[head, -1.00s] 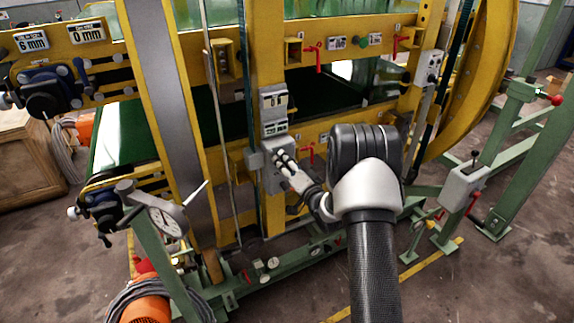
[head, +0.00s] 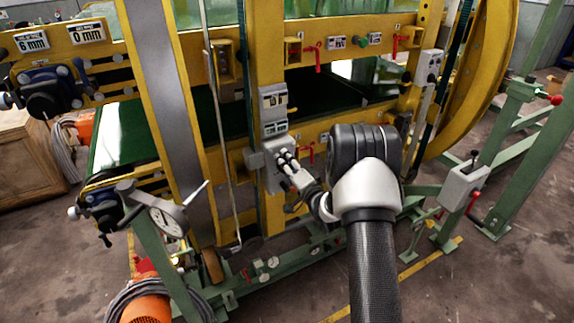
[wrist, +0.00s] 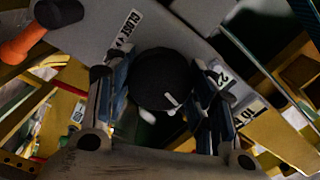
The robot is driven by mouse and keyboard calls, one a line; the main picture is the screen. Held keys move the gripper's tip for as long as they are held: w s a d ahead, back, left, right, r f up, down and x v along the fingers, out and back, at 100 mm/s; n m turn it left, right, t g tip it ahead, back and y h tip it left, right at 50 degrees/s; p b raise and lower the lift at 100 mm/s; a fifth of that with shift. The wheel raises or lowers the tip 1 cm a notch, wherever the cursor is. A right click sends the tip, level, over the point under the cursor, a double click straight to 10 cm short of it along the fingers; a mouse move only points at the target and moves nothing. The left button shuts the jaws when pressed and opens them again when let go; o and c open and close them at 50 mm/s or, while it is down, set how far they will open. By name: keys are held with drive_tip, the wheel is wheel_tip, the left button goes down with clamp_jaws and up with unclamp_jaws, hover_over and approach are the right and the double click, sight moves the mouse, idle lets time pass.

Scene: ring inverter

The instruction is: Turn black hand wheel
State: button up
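A black round knob (wrist: 160,80), which looks like the hand wheel, sits on a grey panel in the wrist view. My gripper (wrist: 163,97) has one finger on each side of it. The fingers are apart and lie close along its sides; I cannot tell whether they press on it. In the head view my gripper (head: 284,160) is at the grey control box (head: 272,178) on the yellow column, and it hides the knob there. Other black wheels (head: 48,97) are at the far left of the machine.
A second black knob (wrist: 58,12) and an orange-red handle (wrist: 22,42) are near the gripper in the wrist view. Red levers (head: 307,153) are right of the control box. A thin upright rod (head: 222,150) stands to its left. Green posts (head: 520,150) stand at the right.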

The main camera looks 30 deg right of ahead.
drive_tip(key=o, duration=0.5)
drive_tip(key=shift+s, duration=0.1)
drive_tip(key=s, duration=1.1)
drive_tip(key=shift+s+d, duration=0.25)
drive_tip(key=shift+s, duration=0.15)
